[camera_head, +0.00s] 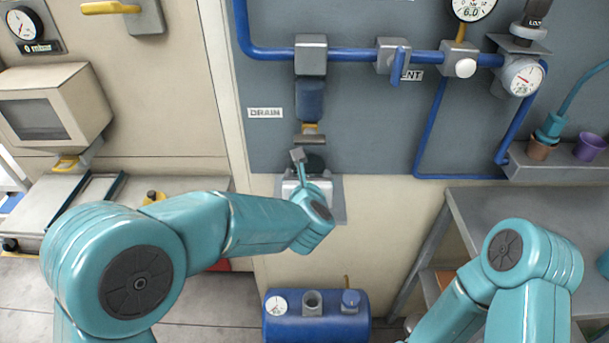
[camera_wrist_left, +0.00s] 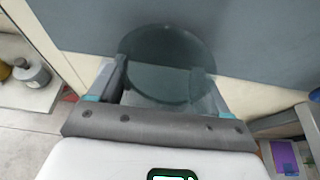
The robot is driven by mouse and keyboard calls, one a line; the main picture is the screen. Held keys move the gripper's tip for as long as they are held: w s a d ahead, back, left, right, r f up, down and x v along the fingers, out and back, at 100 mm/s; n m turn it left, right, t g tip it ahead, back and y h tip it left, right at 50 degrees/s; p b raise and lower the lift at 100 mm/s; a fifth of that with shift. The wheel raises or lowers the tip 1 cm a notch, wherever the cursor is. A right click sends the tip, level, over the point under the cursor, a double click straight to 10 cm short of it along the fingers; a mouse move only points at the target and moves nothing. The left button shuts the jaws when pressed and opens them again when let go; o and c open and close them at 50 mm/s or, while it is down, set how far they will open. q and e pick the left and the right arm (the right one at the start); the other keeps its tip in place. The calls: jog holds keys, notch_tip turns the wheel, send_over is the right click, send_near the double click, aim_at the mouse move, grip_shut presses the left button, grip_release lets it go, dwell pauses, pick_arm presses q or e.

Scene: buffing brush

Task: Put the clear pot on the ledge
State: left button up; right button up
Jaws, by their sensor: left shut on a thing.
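The clear pot (camera_wrist_left: 165,48) is a see-through, dark-tinted round vessel between the fingers of my left gripper (camera_wrist_left: 159,80) in the left wrist view. In the head view, its dark round top (camera_head: 315,163) shows just beyond the left gripper (camera_head: 302,168), below the drain pipe. The left gripper is shut on it. A small grey ledge (camera_head: 337,196) on the wall is partly hidden behind the gripper and forearm. I cannot tell whether the pot touches it. My right arm is at the lower right, with its gripper out of view.
The drain outlet (camera_head: 310,100) hangs close above the pot. A blue tank (camera_head: 337,318) stands below. A grey shelf (camera_head: 550,172) at the right holds a brown pot (camera_head: 537,149) and a purple pot (camera_head: 590,147). A grey bench (camera_head: 500,215) lies under it.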

pick_arm(q)
jog(key=shift+s+d, duration=0.15)
jog(key=shift+f, duration=0.15)
jog(key=o, duration=1.1)
jog(key=shift+c, duration=0.2)
jog(key=shift+r, duration=0.3)
jog(key=b+v, duration=0.1)
jog(key=v, duration=1.1)
jog(key=shift+f, duration=0.1)
